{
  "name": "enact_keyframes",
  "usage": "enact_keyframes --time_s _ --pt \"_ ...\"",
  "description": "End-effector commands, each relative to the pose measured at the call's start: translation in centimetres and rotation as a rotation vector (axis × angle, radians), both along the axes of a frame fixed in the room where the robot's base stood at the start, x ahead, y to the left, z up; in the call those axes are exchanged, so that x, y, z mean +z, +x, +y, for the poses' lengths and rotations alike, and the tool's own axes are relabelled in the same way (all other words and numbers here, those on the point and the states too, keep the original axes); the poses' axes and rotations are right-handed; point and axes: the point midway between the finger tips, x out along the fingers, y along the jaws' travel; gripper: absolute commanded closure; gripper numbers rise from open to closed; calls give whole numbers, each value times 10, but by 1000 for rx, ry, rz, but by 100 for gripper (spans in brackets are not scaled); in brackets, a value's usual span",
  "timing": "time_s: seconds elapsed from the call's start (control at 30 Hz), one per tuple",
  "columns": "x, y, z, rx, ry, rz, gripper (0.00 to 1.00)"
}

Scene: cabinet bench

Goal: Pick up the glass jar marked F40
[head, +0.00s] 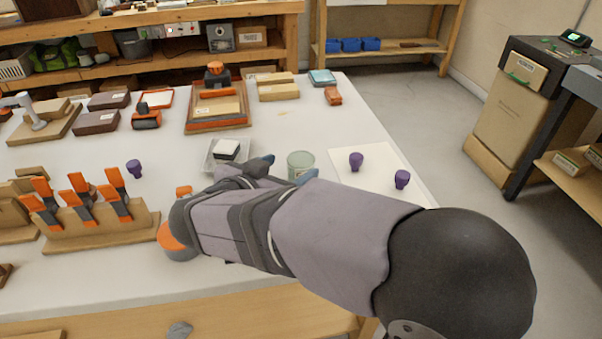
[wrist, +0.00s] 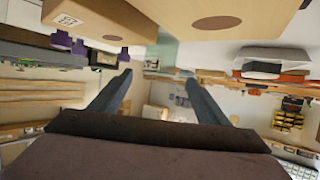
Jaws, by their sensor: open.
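A pale green glass jar (head: 301,160) stands on the white table, left of a white board. Any marking on it is too small to read. My gripper (head: 288,167) is open, its two blue-grey fingertips apart at the near side of the jar. Whether the jar is between them I cannot tell. In the wrist view my gripper (wrist: 158,77) shows spread, empty fingers, with a pale green shape, likely the jar (wrist: 164,52), beyond the tips. The wrist picture appears upside down.
Two purple knobs (head: 356,161) (head: 401,179) stand on the white board (head: 375,155). A clear tray with a white-topped block (head: 226,149) is left of the jar. A wooden rack with orange-handled tools (head: 97,221) is further left. Table behind the jar is clear.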

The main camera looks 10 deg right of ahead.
Motion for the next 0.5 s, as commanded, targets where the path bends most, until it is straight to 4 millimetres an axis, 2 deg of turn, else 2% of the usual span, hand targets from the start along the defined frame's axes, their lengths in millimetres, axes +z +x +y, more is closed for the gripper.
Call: enact_keyframes --time_s 0.33,0.5 --pt "-6 11 -9 -1 0 2 31" --pt "-14 24 -22 -4 -2 3 31"
